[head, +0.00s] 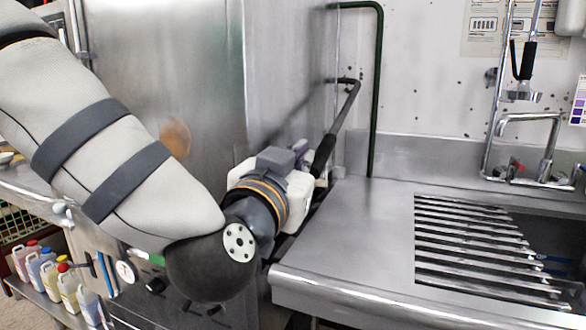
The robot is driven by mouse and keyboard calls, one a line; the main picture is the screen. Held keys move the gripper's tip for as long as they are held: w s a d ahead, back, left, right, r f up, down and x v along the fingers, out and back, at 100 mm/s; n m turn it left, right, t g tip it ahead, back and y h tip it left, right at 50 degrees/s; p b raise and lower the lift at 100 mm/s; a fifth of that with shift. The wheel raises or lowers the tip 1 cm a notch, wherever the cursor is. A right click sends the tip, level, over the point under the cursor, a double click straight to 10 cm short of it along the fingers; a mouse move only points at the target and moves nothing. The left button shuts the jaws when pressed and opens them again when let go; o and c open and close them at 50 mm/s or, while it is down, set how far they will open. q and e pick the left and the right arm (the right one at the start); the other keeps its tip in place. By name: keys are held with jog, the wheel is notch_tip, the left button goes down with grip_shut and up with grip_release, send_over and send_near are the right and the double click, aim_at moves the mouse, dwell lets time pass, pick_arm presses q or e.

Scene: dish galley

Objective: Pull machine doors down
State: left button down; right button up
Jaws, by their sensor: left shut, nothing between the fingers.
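The dish machine is the tall stainless box at the left, with a broad front panel (165,75) and a side panel (285,75) meeting at a corner. Its dark handle bar (345,108) slopes from the wall side down toward me and ends in a black grip (323,156). My left gripper (308,156) is at the lower end of that grip, shut with nothing held. Its white body and my forearm hide its fingers in part and the machine's lower corner. I cannot tell whether it touches the grip. My right gripper is not in view.
A steel drain table (345,225) with a slatted rack (470,240) lies to the right, its near edge close to my wrist. A tap (530,120) and a dark green pipe (378,90) stand behind. Several bottles (65,285) stand low at the left.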

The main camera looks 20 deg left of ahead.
pick_arm(q)
jog(key=w+f+b, duration=0.2)
jog(key=w+f, duration=0.1)
jog(key=w, duration=0.8)
jog(key=shift+w+a+b, duration=0.2)
jog(key=shift+a+b, duration=0.1)
jog(key=shift+a, duration=0.15)
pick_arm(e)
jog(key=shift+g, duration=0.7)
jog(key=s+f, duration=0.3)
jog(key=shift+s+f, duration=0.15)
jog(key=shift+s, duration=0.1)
